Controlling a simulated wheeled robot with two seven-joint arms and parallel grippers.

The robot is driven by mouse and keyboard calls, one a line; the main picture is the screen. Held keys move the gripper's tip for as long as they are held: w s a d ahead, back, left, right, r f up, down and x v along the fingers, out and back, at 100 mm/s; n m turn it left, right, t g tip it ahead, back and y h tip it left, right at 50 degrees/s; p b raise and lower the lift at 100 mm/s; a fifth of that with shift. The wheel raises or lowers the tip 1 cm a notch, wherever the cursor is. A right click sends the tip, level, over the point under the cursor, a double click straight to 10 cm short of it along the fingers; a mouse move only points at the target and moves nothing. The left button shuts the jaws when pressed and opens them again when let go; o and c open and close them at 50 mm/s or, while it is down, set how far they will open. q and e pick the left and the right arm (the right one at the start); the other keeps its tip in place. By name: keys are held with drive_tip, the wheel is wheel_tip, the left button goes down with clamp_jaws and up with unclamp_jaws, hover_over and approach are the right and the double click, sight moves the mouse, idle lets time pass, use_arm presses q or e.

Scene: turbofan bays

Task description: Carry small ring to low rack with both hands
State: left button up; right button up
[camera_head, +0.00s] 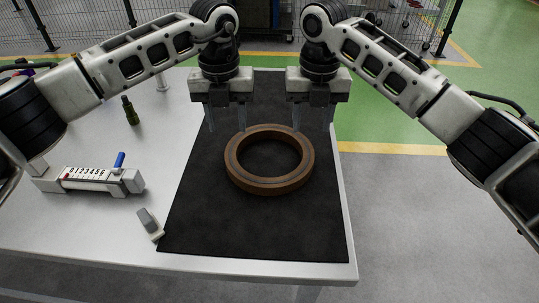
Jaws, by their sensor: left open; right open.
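The small ring (233,176) is brown with a dark band and lies flat on a black mat (250,230) on the white table. My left gripper (225,122) points down just behind the ring's far left side, its thin fingers apart and empty. My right gripper (311,123) points down behind the ring's far right side, also open and empty. From this angle I cannot tell how high the fingertips are above the mat. The low rack is not recognisable in this view.
A counter-like device (95,180) with a blue handle, a small grey item (150,223) and a dark green bottle (130,111) stand on the table's left side. The table's right edge (346,225) runs close beside the mat. Wire fencing (390,35) stands behind the green floor.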

sight(231, 152)
use_arm(q)
wheel_tip(231, 152, down, 8)
drive_tip(key=shift+f, duration=0.15)
use_arm(e)
wheel_tip(231, 152, down, 8)
drive_tip(key=shift+f, duration=0.2)
use_arm(q)
clamp_jaws()
use_arm(e)
clamp_jaws()
drive_tip(key=shift+r, duration=0.1)
